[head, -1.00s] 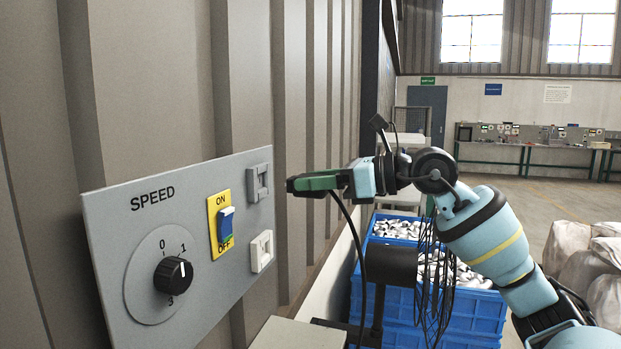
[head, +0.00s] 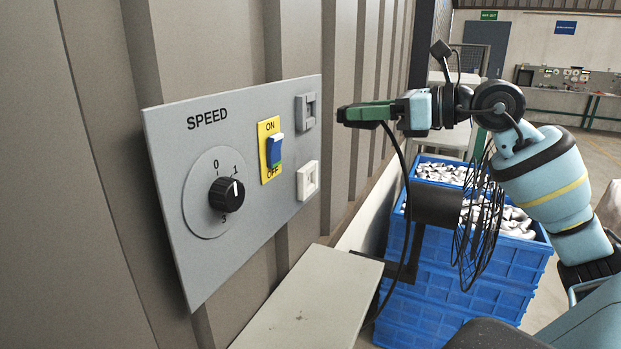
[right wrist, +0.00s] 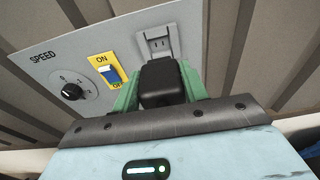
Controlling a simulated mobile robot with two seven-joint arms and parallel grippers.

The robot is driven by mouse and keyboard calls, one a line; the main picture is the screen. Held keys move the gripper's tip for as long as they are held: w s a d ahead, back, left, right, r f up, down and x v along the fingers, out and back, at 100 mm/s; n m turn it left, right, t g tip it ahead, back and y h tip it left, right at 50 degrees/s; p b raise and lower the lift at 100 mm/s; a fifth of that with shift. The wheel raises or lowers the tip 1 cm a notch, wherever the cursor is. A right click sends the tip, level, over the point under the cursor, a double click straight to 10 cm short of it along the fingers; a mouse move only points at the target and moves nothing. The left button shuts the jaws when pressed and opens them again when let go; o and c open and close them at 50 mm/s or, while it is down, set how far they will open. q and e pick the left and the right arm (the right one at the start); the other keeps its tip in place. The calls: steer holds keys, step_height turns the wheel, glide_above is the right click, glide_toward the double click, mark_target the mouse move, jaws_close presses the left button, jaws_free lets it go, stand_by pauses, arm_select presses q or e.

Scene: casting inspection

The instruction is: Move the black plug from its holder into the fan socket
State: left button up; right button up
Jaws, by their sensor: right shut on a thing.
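My right gripper (head: 358,113) is shut on the black plug (right wrist: 162,82), whose cable (head: 399,160) hangs down. The plug is level with the upper grey socket (head: 306,111) on the panel, with a gap between them in the head view. In the right wrist view the plug sits between the green fingers, just below the slotted face of the grey socket (right wrist: 160,43) in the picture. A second, white socket (head: 308,181) is lower on the panel. No label tells which socket is the fan's. I cannot make out the plug's holder. My left gripper is not in view.
The grey panel (head: 180,165) carries a speed knob (head: 226,194) and a blue switch (head: 274,150) on a yellow plate. A pale tabletop (head: 310,300) is below. A black fan (head: 480,220) and stacked blue crates (head: 455,258) stand behind to the right.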

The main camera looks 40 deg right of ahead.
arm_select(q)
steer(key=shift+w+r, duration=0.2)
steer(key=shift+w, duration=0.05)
